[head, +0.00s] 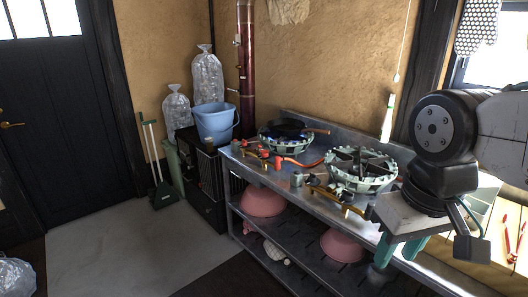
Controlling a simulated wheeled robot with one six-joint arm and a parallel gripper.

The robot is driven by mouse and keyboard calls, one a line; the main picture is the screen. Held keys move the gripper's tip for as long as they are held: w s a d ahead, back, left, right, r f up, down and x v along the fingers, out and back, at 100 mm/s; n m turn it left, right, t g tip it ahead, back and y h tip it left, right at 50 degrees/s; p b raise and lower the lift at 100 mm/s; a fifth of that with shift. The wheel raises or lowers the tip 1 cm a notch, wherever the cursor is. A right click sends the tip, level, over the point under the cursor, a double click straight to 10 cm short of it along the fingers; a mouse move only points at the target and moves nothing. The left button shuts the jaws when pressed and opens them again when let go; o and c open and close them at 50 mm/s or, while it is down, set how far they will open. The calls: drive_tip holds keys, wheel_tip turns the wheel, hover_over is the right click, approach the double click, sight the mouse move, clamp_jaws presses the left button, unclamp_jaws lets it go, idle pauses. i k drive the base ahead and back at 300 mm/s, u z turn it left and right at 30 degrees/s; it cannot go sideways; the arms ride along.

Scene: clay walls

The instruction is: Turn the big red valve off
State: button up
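Red fittings show at the front of the left burner (285,133) on the metal counter. One is a small red knob-like part (264,153); beside it is a longer curved red piece (302,163). At this size I cannot tell which is the big red valve or how it is turned. My gripper (397,255) is at the right, over the counter's near right part, well apart from the red fittings. Its two teal fingers stand apart, with nothing seen between them.
A second burner (361,170) stands on the counter between my gripper and the red fittings. Pink bowls (263,201) sit on the lower shelf. A blue bucket (214,123) stands left of the counter. The grey floor (130,235) at left is clear.

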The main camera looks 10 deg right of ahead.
sight(264, 153)
drive_tip(key=u, duration=0.2)
drive_tip(key=i, duration=0.5)
drive_tip(key=u, duration=0.6)
drive_tip(key=i, duration=2.05)
drive_tip(key=z, duration=0.55)
